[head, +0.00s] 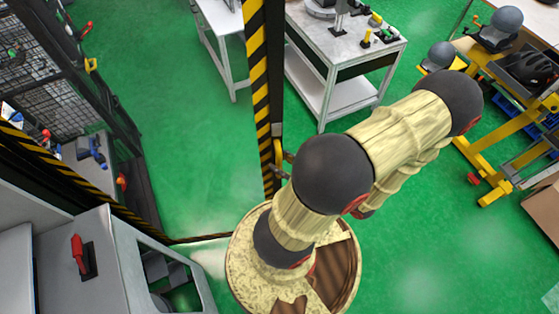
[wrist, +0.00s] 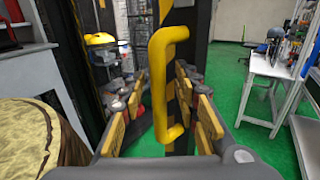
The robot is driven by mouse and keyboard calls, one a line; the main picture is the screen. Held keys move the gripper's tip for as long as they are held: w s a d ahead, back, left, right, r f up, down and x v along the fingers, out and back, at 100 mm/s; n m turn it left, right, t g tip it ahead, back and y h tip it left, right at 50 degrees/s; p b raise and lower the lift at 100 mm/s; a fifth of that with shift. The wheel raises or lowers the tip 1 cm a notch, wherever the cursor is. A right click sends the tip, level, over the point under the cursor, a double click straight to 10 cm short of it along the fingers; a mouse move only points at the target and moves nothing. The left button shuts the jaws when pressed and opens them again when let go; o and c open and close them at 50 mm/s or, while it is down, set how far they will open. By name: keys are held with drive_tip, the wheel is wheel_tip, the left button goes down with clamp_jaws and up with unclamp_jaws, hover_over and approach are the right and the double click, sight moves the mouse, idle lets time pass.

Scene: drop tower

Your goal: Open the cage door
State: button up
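A yellow D-shaped handle (wrist: 163,75) stands upright in the middle of the wrist view, fixed to a dark upright frame (wrist: 186,18). I take this as the cage door's edge. My gripper (wrist: 162,92) is open, with one finger pad left and one right of the handle. The handle appears between the fingers, and I cannot tell whether either touches it. In the head view a yellow-and-black striped post (head: 262,85) rises beside my arm. My gripper is mostly hidden there behind my own arm. How far the door stands open cannot be told.
A workbench with tools (head: 345,50) stands behind the post. A yellow rack with grey helmets (head: 480,60) is at right. A grey cabinet with a red handle (head: 85,262) is at lower left, below mesh panels (head: 35,70). Green floor (head: 170,90) is clear left of the post.

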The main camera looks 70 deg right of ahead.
drive_tip(key=s+a, duration=0.2)
drive_tip(key=s, duration=0.8)
drive_tip(key=shift+s, duration=0.4)
drive_tip(key=shift+s, duration=0.1)
